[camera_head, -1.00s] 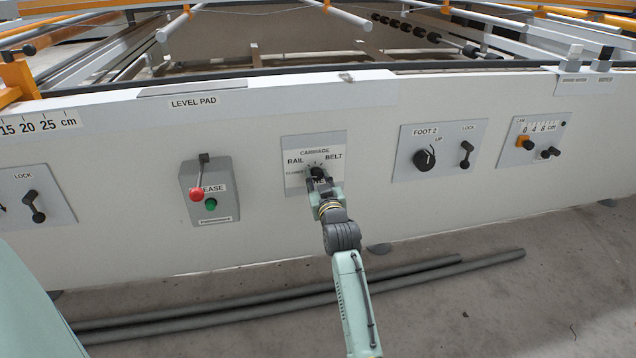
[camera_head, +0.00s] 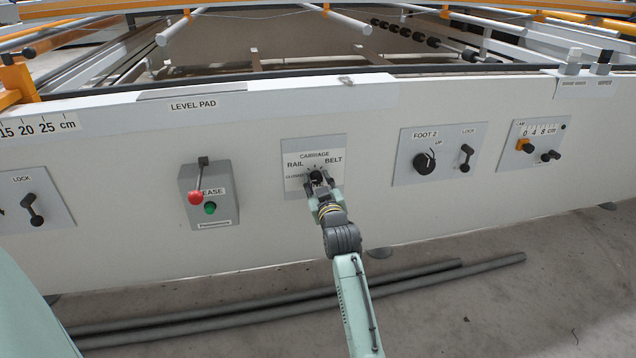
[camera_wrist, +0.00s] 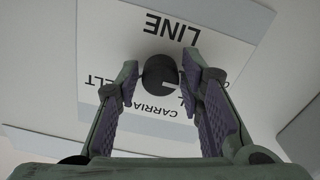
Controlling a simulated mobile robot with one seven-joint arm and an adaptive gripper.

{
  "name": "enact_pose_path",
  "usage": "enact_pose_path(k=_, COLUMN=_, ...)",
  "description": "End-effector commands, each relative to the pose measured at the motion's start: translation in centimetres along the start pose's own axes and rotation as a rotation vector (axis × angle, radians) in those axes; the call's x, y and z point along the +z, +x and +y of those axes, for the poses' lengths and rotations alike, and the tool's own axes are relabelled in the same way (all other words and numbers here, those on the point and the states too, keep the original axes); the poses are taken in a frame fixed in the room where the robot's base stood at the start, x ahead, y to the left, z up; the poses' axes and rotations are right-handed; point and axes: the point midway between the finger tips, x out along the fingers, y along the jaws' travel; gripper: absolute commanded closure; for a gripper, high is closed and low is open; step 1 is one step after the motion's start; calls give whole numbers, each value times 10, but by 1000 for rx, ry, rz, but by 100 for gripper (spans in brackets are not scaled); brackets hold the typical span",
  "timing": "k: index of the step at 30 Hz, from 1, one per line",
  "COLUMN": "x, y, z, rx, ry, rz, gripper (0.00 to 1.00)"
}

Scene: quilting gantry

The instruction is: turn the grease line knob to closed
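The grease line knob (camera_head: 316,176) is a small black round knob on the light grey carriage panel (camera_head: 333,141), with RAIL, BELT and CLOSED lettering around it. In the wrist view the knob (camera_wrist: 160,77) appears with the panel upside down, and the LINE label shows beyond it. My gripper (camera_head: 318,186) is at the panel from below. In the wrist view my gripper (camera_wrist: 160,84) is open, with one finger on each side of the knob and narrow gaps beside it. I cannot read where the knob points; the fingers hide part of the lettering.
A grey box (camera_head: 222,212) with a red-tipped lever and green button is to the left. The FOOT 2 panel (camera_head: 403,143), with a black dial and lock lever, is to the right. Dark pipes (camera_head: 300,304) lie on the floor below.

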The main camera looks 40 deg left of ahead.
Motion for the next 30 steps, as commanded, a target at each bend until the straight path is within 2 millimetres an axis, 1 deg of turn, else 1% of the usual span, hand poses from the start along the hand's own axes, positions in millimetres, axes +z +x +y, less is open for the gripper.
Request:
enact_pose_path(k=1, x=0, y=0, z=0, rx=0, ry=1, rz=0, gripper=60)
enact_pose_path(k=4, x=0, y=0, z=0, rx=-1, ry=1, rz=-1, gripper=53)
enact_pose_path(k=12, x=0, y=0, z=-1, rx=-1, ry=2, rz=-1, gripper=53)
enact_pose_path(k=15, x=-4, y=0, z=1, rx=-1, ry=1, rz=0, gripper=53)
enact_pose_path(k=17, x=-12, y=0, z=2, rx=-1, ry=1, rz=2, gripper=53)
enact_pose_path(k=20, x=-28, y=0, z=7, rx=0, ry=-1, rz=4, gripper=53)
enact_pose_path(k=24, x=-55, y=0, z=15, rx=0, ry=-1, rz=3, gripper=53)
enact_pose_path(k=30, x=-86, y=0, z=23, rx=-1, ry=0, rz=2, gripper=53)
